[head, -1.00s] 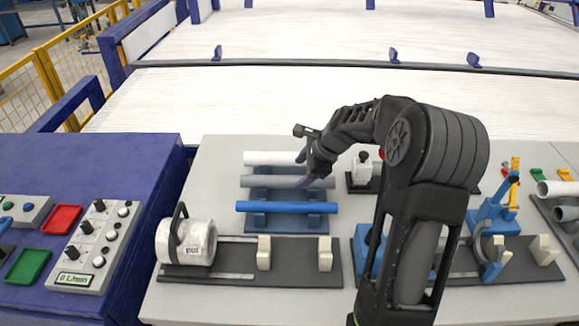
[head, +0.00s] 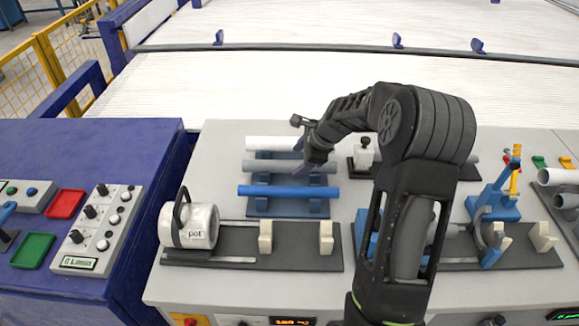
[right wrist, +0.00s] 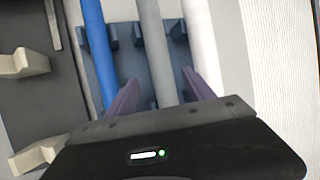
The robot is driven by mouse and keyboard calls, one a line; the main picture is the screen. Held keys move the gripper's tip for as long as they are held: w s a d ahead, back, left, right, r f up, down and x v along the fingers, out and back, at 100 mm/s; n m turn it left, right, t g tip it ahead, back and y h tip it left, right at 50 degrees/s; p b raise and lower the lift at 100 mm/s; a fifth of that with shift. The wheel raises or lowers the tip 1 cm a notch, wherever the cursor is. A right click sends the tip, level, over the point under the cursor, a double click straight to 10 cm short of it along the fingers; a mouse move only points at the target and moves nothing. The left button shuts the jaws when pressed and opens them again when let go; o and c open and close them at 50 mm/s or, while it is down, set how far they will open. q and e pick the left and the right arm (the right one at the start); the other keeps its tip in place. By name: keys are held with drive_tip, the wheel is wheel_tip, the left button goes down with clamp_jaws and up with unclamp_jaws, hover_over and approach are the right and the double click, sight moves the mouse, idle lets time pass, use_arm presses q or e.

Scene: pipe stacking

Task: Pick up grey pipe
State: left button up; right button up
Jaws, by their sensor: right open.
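The grey pipe (head: 262,166) lies in the middle of a blue rack (head: 262,207), between a white pipe (head: 270,142) behind it and a blue pipe (head: 287,191) in front. My right gripper (head: 307,160) is over the right part of the rack. In the right wrist view the grey pipe (right wrist: 155,50) runs between the two open purple fingers (right wrist: 163,88). The blue pipe (right wrist: 97,45) is left of the fingers and the white pipe (right wrist: 200,45) is to the right. I cannot tell how far above the pipe the fingertips are. My left gripper is not in view.
A white pot-like cylinder (head: 189,226) and cream holders (head: 326,238) stand on a dark plate in front of the rack. A blue clamp device (head: 493,205) and more grey pipes (head: 560,177) are to the right. A control panel (head: 98,229) is at left.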

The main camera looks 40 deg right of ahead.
sight(293, 164)
drive_tip(key=p+x, duration=0.1)
drive_tip(key=x, duration=0.4)
drive_tip(key=shift+w, duration=0.15)
drive_tip(key=shift+r, duration=0.1)
clamp_jaws()
idle(0.8)
